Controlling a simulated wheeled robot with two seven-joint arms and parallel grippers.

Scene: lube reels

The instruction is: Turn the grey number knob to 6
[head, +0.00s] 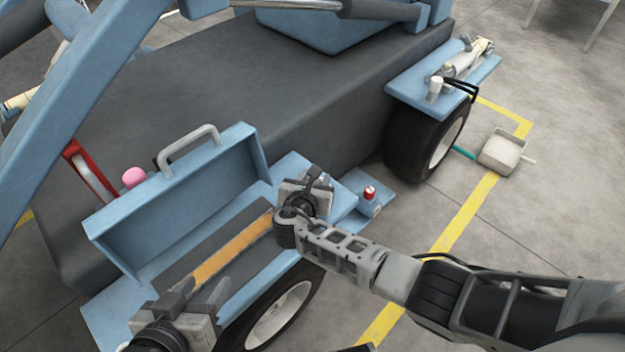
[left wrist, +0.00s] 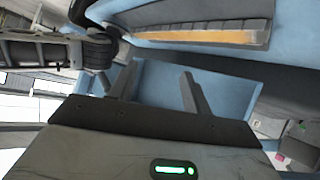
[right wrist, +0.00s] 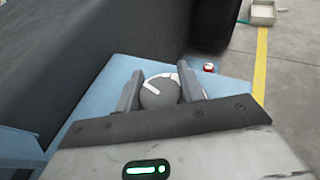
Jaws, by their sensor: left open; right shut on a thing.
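The grey number knob (right wrist: 160,92) shows in the right wrist view as a round dark grey dial with white marks, on a light blue surface. My right gripper (right wrist: 160,80) has one finger on each side of the knob and is shut on it. In the head view my right gripper (head: 314,178) is over the blue ledge beside the open box and hides the knob. I cannot read a number on the knob. My left gripper (head: 207,292) is open and empty near the front of the box; its two spread fingers also show in the left wrist view (left wrist: 158,88).
An open blue box (head: 185,220) with a handled lid and an orange strip (head: 232,248) lies between the grippers. A red-topped button (head: 370,191) sits right of my right gripper. Wheels (head: 425,145) and a floor tray (head: 502,152) are further right.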

